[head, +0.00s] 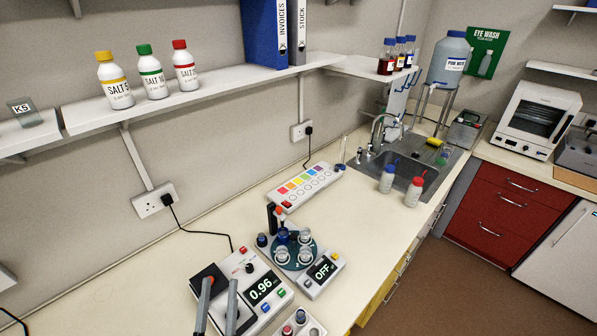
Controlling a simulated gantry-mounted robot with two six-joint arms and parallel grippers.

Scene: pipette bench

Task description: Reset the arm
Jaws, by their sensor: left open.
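My left gripper (219,288) shows at the bottom edge as two grey fingers, apart and with nothing between them. It is in front of the white instrument (268,270) whose display reads 0.96, and covers part of its left side. The rest of my left arm is out of the picture. My right gripper is not in view.
Beside the instrument are a round dark teal holder (270,253) with several vessels and a small unit (321,274) reading OFF. The bench (375,240) right of the unit is clear.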

